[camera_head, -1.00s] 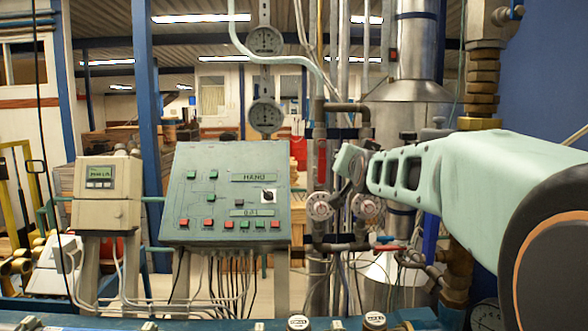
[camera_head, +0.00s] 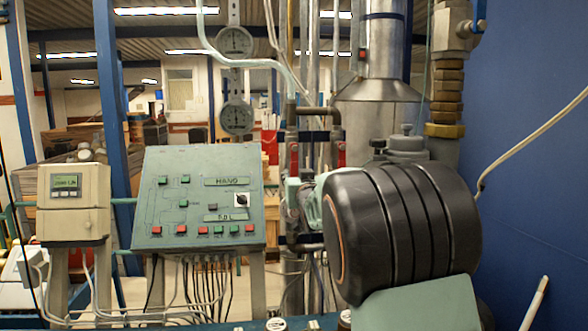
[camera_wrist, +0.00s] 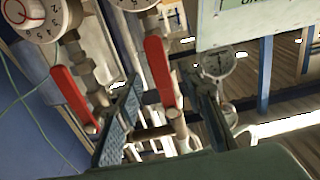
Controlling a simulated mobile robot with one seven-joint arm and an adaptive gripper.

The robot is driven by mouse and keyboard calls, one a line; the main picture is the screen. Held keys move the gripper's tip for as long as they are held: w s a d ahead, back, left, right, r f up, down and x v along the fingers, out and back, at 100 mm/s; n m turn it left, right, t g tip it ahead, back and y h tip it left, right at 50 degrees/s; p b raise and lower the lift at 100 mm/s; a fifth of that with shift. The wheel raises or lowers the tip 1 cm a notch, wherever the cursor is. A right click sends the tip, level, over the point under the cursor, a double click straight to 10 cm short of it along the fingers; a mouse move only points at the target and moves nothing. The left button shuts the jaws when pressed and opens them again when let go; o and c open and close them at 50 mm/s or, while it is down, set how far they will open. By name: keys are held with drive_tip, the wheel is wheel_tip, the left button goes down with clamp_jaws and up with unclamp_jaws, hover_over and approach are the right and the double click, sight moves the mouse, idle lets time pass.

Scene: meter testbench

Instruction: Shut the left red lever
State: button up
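Two red levers stand on upright pipes to the right of the control panel. The left red lever (camera_head: 294,160) and the right red lever (camera_head: 341,153) both point along their pipes in the head view. The wrist view is turned over, so the left red lever (camera_wrist: 159,72) appears on the right there and the other lever (camera_wrist: 73,97) on the left. My gripper (camera_wrist: 165,88) is open, with the left lever showing between its fingers; contact cannot be told. In the head view my arm hides most of the gripper.
The green control panel (camera_head: 197,200) and a beige meter box (camera_head: 73,203) stand left. Round gauges (camera_head: 236,118) hang above. White dial meters (camera_wrist: 35,15) are close to the levers in the wrist view. A blue wall (camera_head: 530,190) bounds the right side.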

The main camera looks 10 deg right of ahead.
sight(295, 172)
drive_tip(key=shift+w+p, duration=0.75)
drive_tip(key=shift+w, duration=1.9)
drive_tip(key=shift+c, duration=0.4)
clamp_jaws()
